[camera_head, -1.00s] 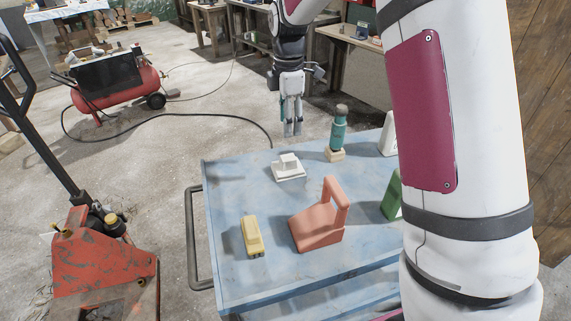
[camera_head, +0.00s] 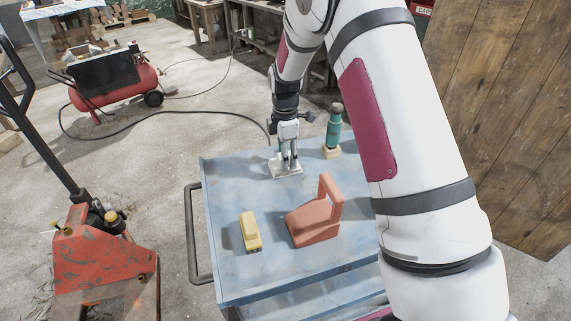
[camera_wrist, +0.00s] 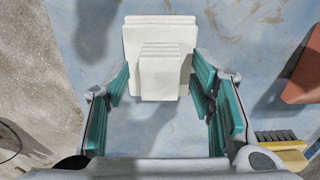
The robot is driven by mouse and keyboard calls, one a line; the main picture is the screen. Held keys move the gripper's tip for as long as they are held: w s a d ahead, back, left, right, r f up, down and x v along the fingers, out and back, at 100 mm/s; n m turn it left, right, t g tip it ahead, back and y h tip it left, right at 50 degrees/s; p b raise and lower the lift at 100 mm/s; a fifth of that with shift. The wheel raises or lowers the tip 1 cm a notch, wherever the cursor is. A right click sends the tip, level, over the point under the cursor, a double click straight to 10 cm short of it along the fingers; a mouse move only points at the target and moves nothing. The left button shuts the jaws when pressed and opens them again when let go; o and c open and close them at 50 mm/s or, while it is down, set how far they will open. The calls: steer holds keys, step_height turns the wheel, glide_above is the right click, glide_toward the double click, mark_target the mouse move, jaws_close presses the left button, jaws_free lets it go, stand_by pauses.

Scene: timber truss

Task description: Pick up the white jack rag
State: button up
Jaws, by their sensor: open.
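The white jack rag (camera_head: 286,172) looks like a pale stacked block on a flat base and sits on the blue cart top near its far edge. In the wrist view the white rag (camera_wrist: 160,60) lies at the top middle, with its raised part between and just beyond the finger pads. My gripper (camera_head: 287,165) points down right over it, and the fingers hide part of it in the head view. In the wrist view my gripper (camera_wrist: 165,90) is open, with teal pads apart on both sides. I cannot tell whether the pads touch the rag.
On the blue cart top (camera_head: 260,280) are a yellow block-like item (camera_head: 251,231), a salmon handled object (camera_head: 316,217) and a teal bottle-shaped item (camera_head: 333,128) on a wooden block. A red pallet jack (camera_head: 100,255) stands left of the cart. The cart's left front corner is clear.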

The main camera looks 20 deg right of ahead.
steer(key=shift+f, duration=0.25)
jaws_close()
steer(key=shift+r, duration=0.15)
steer(key=shift+r, duration=0.7)
steer(key=shift+s+a+r+b, duration=0.1)
steer(key=shift+a+r+b, duration=0.1)
steer(key=shift+r, duration=0.3)
steer(key=shift+a+r+b, duration=0.1)
steer(key=shift+r+b, duration=0.1)
steer(key=shift+r, duration=0.3)
steer(key=s+a+r, duration=0.1)
steer(key=s+a, duration=0.7)
steer(key=a, duration=0.4)
steer(key=shift+s+a+r+b, duration=0.2)
steer(key=shift+s+a+b, duration=0.1)
steer(key=shift+a+b, duration=0.15)
